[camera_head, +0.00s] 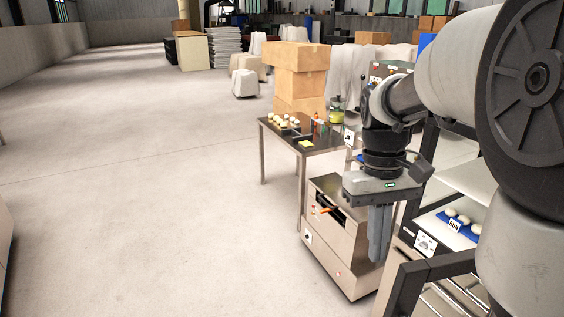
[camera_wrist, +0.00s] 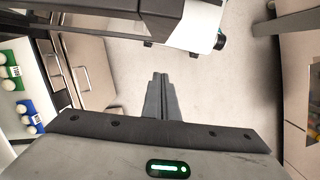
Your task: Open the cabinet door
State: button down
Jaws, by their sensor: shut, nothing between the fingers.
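Pale cabinet fronts with metal bar handles show at the left of the wrist view; one door (camera_wrist: 92,52) carries a looped handle (camera_wrist: 85,78). Its panel looks closed. Metal bars (camera_head: 455,298) also show at the lower right of the head view, partly cut off by the frame and my arm. My gripper (camera_head: 376,262) points down with its fingers together and empty, left of these bars. In the wrist view the shut fingers (camera_wrist: 161,77) stand over bare floor, apart from the handles and to their right.
A low beige machine (camera_head: 330,235) stands just left of my gripper. A steel table (camera_head: 313,147) with dough balls is behind it, near stacked cartons (camera_head: 298,75). A blue tray (camera_head: 462,231) of dough sits on the right-hand rack. The floor at left is clear.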

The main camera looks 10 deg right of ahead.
aim_at(388, 306)
jog(key=shift+g, duration=0.4)
jog(key=s+f, duration=0.2)
jog(key=f, duration=0.1)
jog(key=s+d+f, duration=0.1)
jog(key=f, duration=0.3)
jog(key=s+f+b, duration=0.1)
jog(key=s+f, duration=0.1)
jog(key=f, duration=0.1)
jog(key=shift+s+d+f, duration=0.2)
jog(key=shift+s+d, duration=0.1)
jog(key=shift+s, duration=0.05)
jog(key=shift+s, duration=0.1)
